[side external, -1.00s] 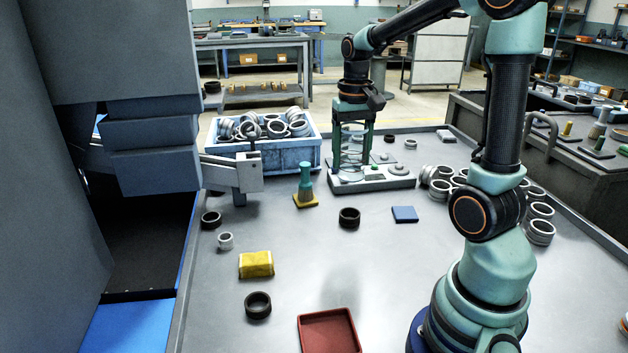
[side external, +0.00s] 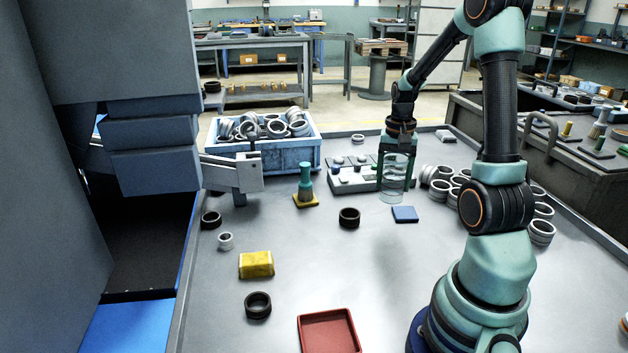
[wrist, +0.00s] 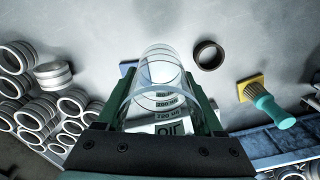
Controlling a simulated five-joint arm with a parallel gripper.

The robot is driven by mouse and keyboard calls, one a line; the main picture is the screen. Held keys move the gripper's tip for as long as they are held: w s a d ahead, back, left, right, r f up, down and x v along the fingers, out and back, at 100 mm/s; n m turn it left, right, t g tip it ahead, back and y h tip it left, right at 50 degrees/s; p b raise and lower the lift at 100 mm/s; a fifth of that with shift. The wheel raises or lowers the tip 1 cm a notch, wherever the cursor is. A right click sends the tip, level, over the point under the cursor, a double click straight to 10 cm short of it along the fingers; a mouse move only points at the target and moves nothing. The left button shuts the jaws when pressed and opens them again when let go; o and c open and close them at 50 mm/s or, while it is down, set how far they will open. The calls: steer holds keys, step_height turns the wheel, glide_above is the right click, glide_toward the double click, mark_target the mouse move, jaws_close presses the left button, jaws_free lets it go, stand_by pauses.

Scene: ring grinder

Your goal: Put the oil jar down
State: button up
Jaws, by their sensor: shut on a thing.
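The oil jar (side external: 395,190) is a clear glass cylinder standing upright between the green fingers of my gripper (side external: 394,178). My gripper is shut on it. In the wrist view the jar (wrist: 162,62) shows between both fingers (wrist: 158,100), with an "OIL" label low in the picture. The jar is just behind and left of a flat blue pad (side external: 405,214). In the wrist view the jar partly hides the pad. I cannot tell whether the jar's base touches the table.
A grey block with round knobs (side external: 346,183) stands just left of the jar. Metal rings (side external: 440,187) crowd the right. The table in front (side external: 370,265) is clear.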

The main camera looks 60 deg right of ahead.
step_height(320, 180, down, 9)
steer(key=shift+r, duration=0.1)
stand_by(0.3)
steer(key=shift+f, duration=0.2)
steer(key=o, duration=1.5)
